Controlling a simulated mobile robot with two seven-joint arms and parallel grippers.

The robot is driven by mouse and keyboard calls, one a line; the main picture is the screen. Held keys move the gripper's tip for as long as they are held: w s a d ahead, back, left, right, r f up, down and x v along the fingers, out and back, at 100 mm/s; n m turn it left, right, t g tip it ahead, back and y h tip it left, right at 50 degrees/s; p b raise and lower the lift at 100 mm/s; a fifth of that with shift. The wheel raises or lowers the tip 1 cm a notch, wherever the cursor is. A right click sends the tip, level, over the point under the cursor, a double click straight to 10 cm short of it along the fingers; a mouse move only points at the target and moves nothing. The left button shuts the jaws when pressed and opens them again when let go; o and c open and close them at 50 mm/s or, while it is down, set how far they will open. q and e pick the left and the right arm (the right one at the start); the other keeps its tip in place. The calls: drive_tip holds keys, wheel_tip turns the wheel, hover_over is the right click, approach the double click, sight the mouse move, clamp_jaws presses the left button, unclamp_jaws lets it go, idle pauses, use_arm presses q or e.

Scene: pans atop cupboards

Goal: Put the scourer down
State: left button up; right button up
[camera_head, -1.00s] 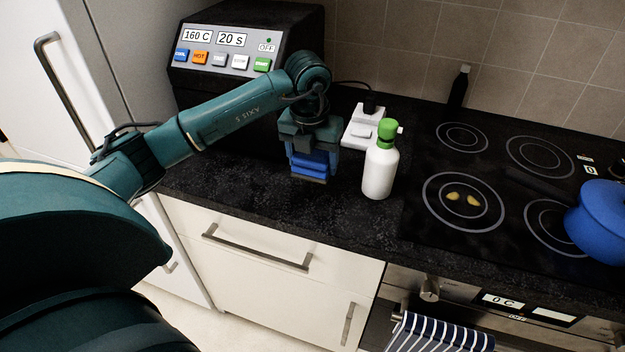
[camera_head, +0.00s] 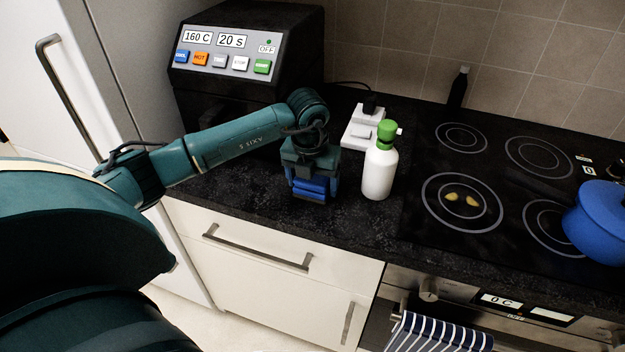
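The scourer (camera_head: 312,187) is a blue block at the lower end of my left gripper (camera_head: 312,184), above the dark worktop (camera_head: 240,200) near its front edge. My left gripper points down, with its fingers on both sides of the scourer, and looks shut on it. The scourer is at or very close to the worktop surface; I cannot tell whether it touches. The gripper body hides its top. My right gripper is not in view.
A white bottle with a green cap (camera_head: 379,170) stands close to the right of the gripper. Behind it is a white device (camera_head: 360,134). A black machine with buttons (camera_head: 240,45) stands at the back left. A hob (camera_head: 490,228) with a blue pot (camera_head: 600,225) lies right.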

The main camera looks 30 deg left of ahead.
use_arm(q)
drive_tip(key=shift+o, duration=1.2)
drive_tip(key=shift+r, duration=0.15)
drive_tip(key=r, duration=0.3)
drive_tip(key=s+r+b, duration=0.1)
drive_tip(key=r, duration=0.7)
drive_tip(key=shift+s+d, duration=0.15)
drive_tip(key=shift+r+b, duration=0.3)
drive_tip(key=shift+r, duration=0.2)
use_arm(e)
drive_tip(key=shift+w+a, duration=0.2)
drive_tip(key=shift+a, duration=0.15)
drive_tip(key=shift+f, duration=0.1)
